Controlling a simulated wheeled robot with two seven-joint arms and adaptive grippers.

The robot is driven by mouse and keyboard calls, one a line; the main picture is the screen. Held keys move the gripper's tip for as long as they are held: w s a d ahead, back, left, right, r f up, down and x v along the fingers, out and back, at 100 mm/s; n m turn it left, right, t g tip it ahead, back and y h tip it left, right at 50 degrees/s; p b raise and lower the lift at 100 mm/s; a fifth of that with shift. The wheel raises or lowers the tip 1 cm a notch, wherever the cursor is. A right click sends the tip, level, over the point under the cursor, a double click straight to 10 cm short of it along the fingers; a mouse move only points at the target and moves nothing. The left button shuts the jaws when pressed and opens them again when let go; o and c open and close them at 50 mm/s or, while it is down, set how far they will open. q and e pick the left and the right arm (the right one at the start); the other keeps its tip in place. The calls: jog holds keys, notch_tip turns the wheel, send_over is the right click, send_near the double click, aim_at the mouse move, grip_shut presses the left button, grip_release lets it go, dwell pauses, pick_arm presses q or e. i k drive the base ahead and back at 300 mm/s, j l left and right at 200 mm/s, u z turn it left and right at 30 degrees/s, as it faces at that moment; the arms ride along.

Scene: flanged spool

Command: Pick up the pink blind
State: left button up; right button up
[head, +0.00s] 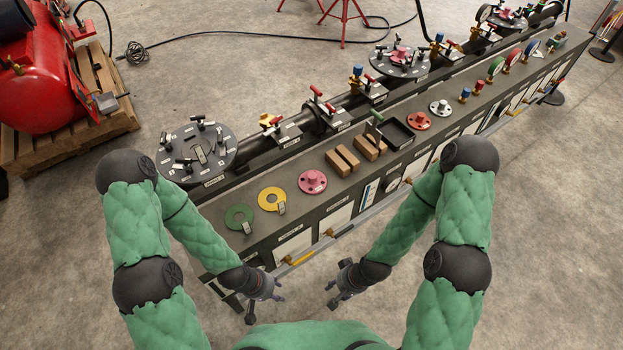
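The pink blind (313,182) is a round pink disc with a raised hub in its middle. It lies flat on the grey bench top, near its front edge. My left gripper (266,302) hangs in front of the bench, below and left of the pink blind in the picture. It looks open and empty, apart from the disc. My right gripper (334,294) hangs in front of the bench, below and slightly right of the disc. It also looks open and empty. Both grippers are small in view.
A yellow ring (271,199) and a green ring (239,217) lie left of the pink blind. Brown blocks (342,160), a black tray (397,133) and a red disc (418,121) lie to its right. A pipe with valves and round flanges (196,153) runs behind. A rail edges the bench front.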

aim_at(313, 179)
jog(key=i+l, duration=0.1)
jog(key=l, duration=0.15)
jog(key=i+l, duration=0.15)
jog(key=i+l+u, duration=0.25)
jog(key=l, duration=0.2)
jog(key=l+u, duration=0.3)
jog(key=i+l+u, duration=0.25)
jog(key=l, duration=0.35)
jog(key=k, duration=0.1)
